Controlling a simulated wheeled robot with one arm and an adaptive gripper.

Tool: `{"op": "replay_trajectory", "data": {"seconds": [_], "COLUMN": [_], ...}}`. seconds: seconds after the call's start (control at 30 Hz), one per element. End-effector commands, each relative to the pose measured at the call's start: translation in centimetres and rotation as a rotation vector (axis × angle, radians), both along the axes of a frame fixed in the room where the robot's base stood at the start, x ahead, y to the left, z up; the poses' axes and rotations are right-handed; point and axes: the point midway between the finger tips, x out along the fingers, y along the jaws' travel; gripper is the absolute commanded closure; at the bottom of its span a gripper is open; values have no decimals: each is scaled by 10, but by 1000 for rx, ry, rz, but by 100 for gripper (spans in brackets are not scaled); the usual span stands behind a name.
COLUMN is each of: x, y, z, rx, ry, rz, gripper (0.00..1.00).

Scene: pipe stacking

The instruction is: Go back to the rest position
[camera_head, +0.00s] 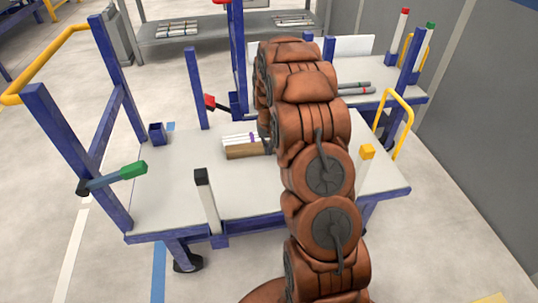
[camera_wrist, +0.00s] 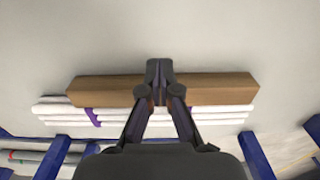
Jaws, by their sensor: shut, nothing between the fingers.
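My gripper (camera_wrist: 158,80) is shut and empty in the wrist view, its fingertips together in front of the brown wooden block (camera_wrist: 215,88). I cannot tell whether the fingertips touch the block. Several white pipes (camera_wrist: 72,112) with purple bands lie side by side along the block. In the head view the wooden block (camera_head: 244,152) and the white pipes (camera_head: 236,138) lie on the cart's grey top. My brown arm hides their right ends and my gripper there.
The cart top (camera_head: 175,200) has blue posts and a yellow rail (camera_head: 45,65). A green-tipped lever (camera_head: 131,171), a black-topped post (camera_head: 204,185) and a yellow-topped post (camera_head: 366,153) rise near its edges. A second cart with dark pipes (camera_head: 355,90) stands behind.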

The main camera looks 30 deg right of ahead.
Motion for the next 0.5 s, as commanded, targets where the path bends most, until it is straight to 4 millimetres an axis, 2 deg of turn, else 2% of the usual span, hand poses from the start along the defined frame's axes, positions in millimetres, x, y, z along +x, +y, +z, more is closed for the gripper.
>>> {"op": "replay_trajectory", "data": {"seconds": [0.03, 0.2, 0.5], "x": [1, 0, -2], "y": [0, 0, -1], "z": [13, 37, 47], "rx": [-2, 0, 2], "ry": [-4, 0, 4], "rz": [1, 0, -2], "gripper": [100, 100, 100]}}
